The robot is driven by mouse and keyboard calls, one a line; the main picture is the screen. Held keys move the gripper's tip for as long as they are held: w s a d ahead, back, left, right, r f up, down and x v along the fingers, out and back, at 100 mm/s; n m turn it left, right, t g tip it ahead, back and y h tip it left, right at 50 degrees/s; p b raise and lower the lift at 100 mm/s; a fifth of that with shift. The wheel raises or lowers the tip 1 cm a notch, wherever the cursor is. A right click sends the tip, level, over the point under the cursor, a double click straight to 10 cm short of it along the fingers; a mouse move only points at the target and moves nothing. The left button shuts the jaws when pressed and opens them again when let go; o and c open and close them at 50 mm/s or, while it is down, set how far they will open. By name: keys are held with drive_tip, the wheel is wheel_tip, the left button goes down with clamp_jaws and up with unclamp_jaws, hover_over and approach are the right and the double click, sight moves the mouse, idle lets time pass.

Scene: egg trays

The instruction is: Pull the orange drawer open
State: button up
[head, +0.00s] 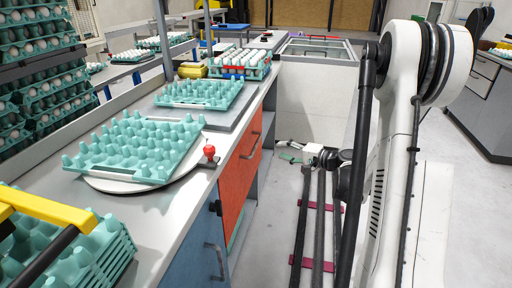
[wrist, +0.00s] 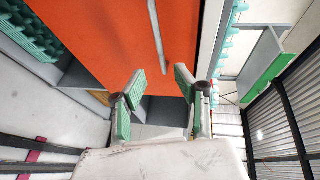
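The orange drawer (head: 236,190) is in the counter's front, below the worktop, and looks about flush with it. Its grey bar handle (head: 251,146) shows on the front. In the wrist view the orange drawer front (wrist: 95,45) fills the upper middle, with the handle (wrist: 158,35) running down it. My gripper (wrist: 160,83) is open and empty, its green-padded fingers spread. The handle lies beyond the fingertips, and they look apart from it. In the head view my gripper (head: 291,158) is over the aisle, right of the drawer and clear of it.
A blue drawer (head: 200,255) with its own handle is nearer, left of the orange one. Teal egg trays (head: 125,150) and a red-knobbed device (head: 209,152) are on the worktop (head: 150,215). A white-walled bin (head: 315,95) stands beyond.

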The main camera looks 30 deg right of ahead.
sight(256, 143)
drive_tip(key=b+x, duration=0.3)
drive_tip(key=x, duration=1)
drive_tip(key=shift+a, duration=0.1)
clamp_jaws()
